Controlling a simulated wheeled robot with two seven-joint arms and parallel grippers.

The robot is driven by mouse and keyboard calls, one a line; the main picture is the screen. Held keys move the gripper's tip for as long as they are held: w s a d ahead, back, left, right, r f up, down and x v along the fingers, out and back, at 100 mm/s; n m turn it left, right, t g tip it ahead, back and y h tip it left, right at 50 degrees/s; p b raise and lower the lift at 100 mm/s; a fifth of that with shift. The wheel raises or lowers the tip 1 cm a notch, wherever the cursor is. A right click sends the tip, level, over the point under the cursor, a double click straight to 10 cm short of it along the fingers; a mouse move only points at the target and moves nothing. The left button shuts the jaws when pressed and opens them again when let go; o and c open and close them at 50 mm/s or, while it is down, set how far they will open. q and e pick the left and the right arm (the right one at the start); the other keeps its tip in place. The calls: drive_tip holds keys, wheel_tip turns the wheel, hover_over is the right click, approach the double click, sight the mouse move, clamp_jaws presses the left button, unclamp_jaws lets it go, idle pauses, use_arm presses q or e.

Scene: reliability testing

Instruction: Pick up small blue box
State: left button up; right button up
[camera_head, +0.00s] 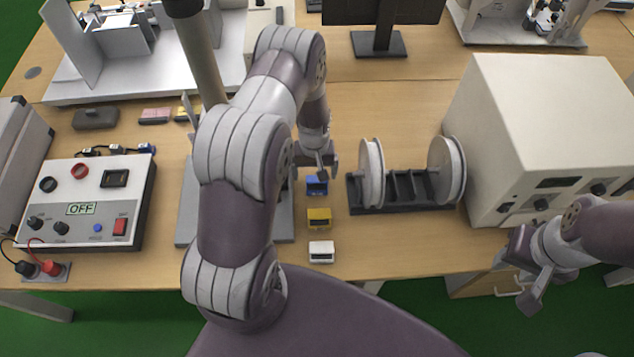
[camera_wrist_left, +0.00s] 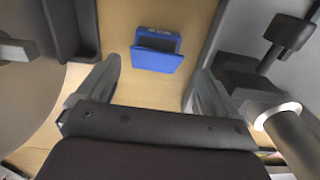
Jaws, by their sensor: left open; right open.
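The small blue box (camera_head: 316,186) lies on the wooden table, at the far end of a short row of small boxes. My left gripper (camera_head: 318,170) is just beyond and above it. In the left wrist view the blue box (camera_wrist_left: 157,50) shows whole, ahead of the two spread fingers (camera_wrist_left: 150,88) and roughly between their lines. The left gripper is open and empty; I see no contact with the box. My right gripper (camera_head: 530,275) is open and empty near the table's front edge at the right.
A yellow box (camera_head: 319,218) and a white box (camera_head: 321,251) sit nearer in the row. A black rack with white reels (camera_head: 405,190) stands right of the row, a grey plate (camera_head: 284,222) left. A large beige instrument (camera_head: 545,120) stands further right.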

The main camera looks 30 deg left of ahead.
sight(317, 180)
use_arm(q)
drive_tip(key=f, duration=0.1)
drive_tip(key=f+p, duration=0.1)
drive_tip(key=f, duration=0.3)
drive_tip(key=shift+w+d+f, duration=0.2)
drive_tip(key=shift+w+d, duration=0.1)
drive_tip(key=shift+s+a, duration=0.1)
drive_tip(key=shift+a, duration=0.05)
drive_tip(key=shift+c, duration=0.9)
drive_tip(key=c, duration=0.9)
